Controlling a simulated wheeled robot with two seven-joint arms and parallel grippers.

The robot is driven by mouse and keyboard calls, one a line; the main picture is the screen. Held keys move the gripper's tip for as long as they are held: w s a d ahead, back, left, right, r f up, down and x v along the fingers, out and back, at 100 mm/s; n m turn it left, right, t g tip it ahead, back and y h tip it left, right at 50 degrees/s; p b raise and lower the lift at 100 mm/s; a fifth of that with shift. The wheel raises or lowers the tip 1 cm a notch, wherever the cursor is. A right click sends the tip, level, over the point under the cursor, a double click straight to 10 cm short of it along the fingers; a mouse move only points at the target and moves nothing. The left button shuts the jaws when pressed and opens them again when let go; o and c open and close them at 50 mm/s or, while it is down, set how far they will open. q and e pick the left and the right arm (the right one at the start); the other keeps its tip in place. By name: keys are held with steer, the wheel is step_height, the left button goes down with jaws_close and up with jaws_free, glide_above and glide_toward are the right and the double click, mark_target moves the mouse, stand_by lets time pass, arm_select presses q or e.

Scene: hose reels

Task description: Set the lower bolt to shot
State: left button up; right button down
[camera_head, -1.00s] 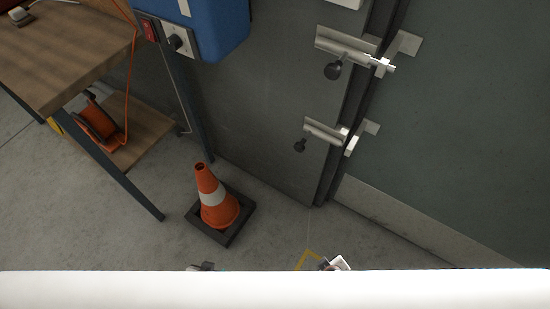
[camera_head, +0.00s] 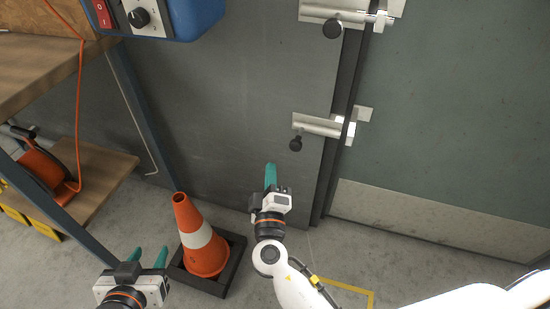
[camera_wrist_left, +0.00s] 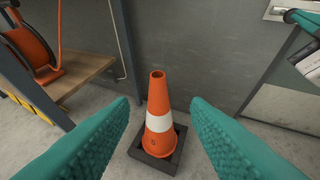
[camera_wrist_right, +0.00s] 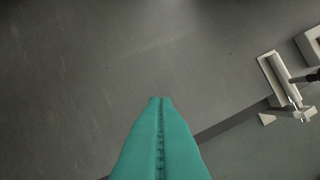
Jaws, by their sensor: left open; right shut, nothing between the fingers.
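The lower bolt (camera_head: 320,127) is a pale metal slide bolt on the grey door, with a dark round knob (camera_head: 295,144) hanging at its left end. Its keeper (camera_head: 362,114) is on the right, across the door gap. My right gripper (camera_head: 270,168) is shut and empty, below and left of the knob, apart from it. In the right wrist view its teal fingers (camera_wrist_right: 160,100) are together, and a bolt (camera_wrist_right: 283,80) shows at right; I cannot tell which. My left gripper (camera_head: 148,254) is open and empty at lower left, by the cone.
An upper bolt (camera_head: 335,14) has its knob nearer the keeper. An orange cone (camera_head: 203,245) on a black base stands on the floor, also between the left fingers' view (camera_wrist_left: 159,120). A blue box (camera_head: 190,15) hangs above; a shelf with an orange reel (camera_head: 40,165) is left.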

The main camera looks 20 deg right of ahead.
mark_target(299, 137)
arm_select(q)
steer(key=shift+r, duration=0.25)
arm_select(e)
steer(key=shift+r, duration=0.3)
steer(key=x, duration=1)
arm_select(q)
steer(key=shift+s+a+f+g+p, duration=0.35)
steer(key=shift+s+f+g, duration=0.25)
steer(key=shift+s+f, duration=0.1)
arm_select(e)
steer(key=d, duration=0.1)
steer(key=s+d+f, duration=0.1)
steer(key=s+d, duration=0.1)
steer(key=shift+f, duration=0.3)
